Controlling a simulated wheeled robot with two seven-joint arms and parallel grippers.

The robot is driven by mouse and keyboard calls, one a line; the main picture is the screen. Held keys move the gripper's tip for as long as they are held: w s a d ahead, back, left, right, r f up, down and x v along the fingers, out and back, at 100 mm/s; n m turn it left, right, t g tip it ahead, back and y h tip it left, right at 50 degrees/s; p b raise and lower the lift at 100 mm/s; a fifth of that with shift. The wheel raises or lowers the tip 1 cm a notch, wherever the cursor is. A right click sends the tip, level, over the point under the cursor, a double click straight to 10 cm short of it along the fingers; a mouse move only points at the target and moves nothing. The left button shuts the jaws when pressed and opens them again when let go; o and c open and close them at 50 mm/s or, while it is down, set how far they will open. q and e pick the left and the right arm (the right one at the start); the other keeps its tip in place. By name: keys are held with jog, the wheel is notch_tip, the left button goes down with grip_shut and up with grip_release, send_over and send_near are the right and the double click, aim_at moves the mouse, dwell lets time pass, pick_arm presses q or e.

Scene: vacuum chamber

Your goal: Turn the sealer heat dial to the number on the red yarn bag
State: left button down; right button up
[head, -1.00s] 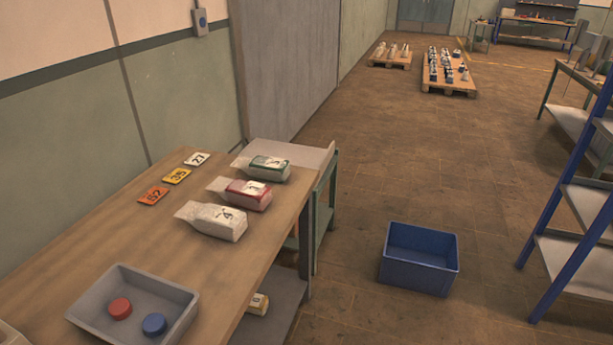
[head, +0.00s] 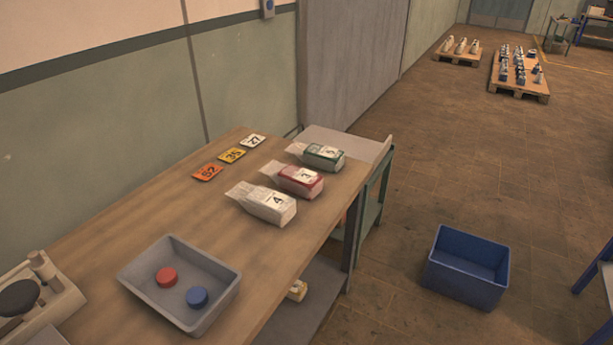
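Three bags lie in a row on the wooden table (head: 130,210) in the head view. The red yarn bag (head: 300,181) is the middle one, and its label seems to read 3. A green bag (head: 322,157) lies behind it. A white bag (head: 266,204) marked 4 lies in front of it. A pale device with a dark round part (head: 36,303), perhaps the sealer, is cut off at the lower left edge. I cannot make out a heat dial or its setting. Neither of my grippers is in view.
A grey tray (head: 222,273) holds a red round piece (head: 166,277) and a blue one (head: 197,297). Orange, yellow and white number cards (head: 232,155) lie near the wall. A blue crate (head: 466,266) stands on open floor to the right.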

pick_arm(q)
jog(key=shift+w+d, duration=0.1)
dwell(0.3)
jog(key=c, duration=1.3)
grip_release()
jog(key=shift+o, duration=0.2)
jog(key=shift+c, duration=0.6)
